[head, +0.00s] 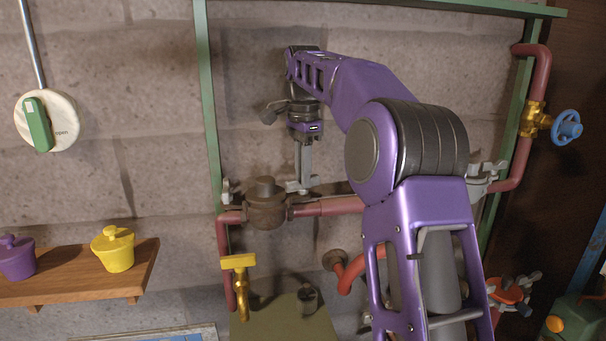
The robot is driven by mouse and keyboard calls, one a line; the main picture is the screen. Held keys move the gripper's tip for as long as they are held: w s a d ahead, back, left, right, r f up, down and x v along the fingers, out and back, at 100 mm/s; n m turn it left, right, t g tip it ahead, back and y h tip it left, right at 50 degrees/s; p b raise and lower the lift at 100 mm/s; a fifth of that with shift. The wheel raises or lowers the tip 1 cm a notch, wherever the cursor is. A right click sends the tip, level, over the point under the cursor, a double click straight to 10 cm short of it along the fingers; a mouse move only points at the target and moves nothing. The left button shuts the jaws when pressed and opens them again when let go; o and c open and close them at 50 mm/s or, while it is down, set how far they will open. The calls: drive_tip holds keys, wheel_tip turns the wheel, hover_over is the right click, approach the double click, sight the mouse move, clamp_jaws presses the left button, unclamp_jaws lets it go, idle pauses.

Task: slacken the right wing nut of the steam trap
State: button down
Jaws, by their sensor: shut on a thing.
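The steam trap (266,207) is a dark brown, round-bodied fitting with a capped top, set in the red pipe line on the wall. A grey wing nut (227,191) shows at its left side. My gripper (303,184) points down just right of the trap's body. It is shut on the right wing nut, which is mostly hidden by the fingers; only small grey edges show around the tips. How far the nut is turned cannot be told.
My purple arm covers the pipe's middle. A grey clamp (480,178) and blue handwheel (566,127) are at right. A yellow-handled tap (239,263) hangs below the trap. A shelf (75,276) with a yellow pot (113,249) and a green-handled dial (47,122) are left.

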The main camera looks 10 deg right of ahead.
drive_tip(key=n, duration=1.1)
drive_tip(key=shift+n, duration=1.9)
drive_tip(key=c, duration=0.8)
unclamp_jaws()
drive_tip(key=shift+c, duration=0.2)
drive_tip(key=shift+r, duration=0.1)
drive_tip(key=shift+r, duration=3.65)
